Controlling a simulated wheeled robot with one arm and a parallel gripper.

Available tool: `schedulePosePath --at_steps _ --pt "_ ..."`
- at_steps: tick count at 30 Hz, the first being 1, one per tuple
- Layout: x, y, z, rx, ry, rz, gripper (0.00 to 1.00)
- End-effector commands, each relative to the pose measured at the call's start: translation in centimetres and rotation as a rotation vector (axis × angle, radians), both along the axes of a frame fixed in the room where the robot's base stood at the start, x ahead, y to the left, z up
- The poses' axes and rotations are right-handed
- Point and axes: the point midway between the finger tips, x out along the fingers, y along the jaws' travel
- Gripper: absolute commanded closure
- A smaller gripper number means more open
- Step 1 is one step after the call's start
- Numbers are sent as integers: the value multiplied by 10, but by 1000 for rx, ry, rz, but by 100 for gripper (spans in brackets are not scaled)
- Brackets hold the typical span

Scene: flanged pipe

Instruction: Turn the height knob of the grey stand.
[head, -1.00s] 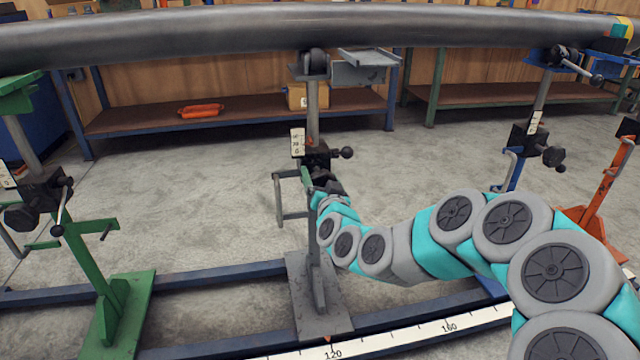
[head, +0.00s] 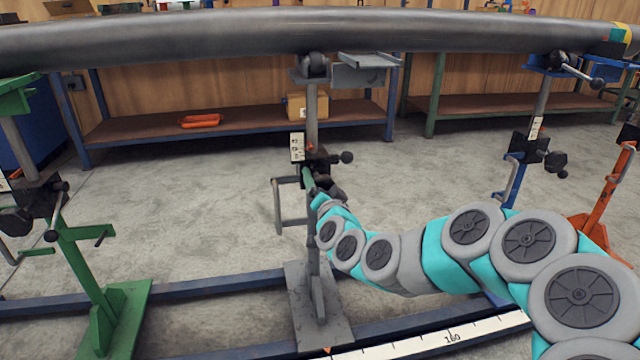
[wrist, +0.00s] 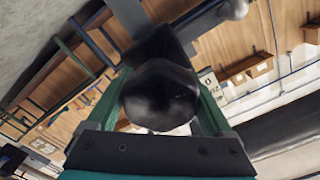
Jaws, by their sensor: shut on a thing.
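The grey stand (head: 313,285) stands in the middle of the head view, upright under the long grey pipe (head: 250,35). A black clamp block with a ball-ended lever (head: 346,158) sits on its column beside a white scale plate (head: 297,147). My gripper (head: 312,180) reaches the front of this block from below. In the wrist view the black height knob (wrist: 160,95) fills the space between the green fingers of my gripper (wrist: 163,100), which are shut on it. The knob's far side and the fingertips are partly hidden.
A green stand (head: 95,265) is at the left, a blue stand (head: 520,165) at the right, and an orange stand (head: 603,190) beyond it. Blue floor rails (head: 200,288) and a white ruler (head: 440,340) run along the floor. A shelf with an orange tool (head: 201,121) stands behind.

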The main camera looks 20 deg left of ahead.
Motion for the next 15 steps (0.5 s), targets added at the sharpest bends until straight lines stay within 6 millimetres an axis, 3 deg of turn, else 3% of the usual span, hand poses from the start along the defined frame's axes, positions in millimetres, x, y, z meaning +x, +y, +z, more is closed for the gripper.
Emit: schedulePosePath --at_steps 1,2,6,15 --pt "0 0 -2 -1 3 1 70" --pt "0 0 -2 -1 3 1 14" --pt "0 0 -1 -1 2 0 0" --pt "-2 -1 0 -2 1 0 0"
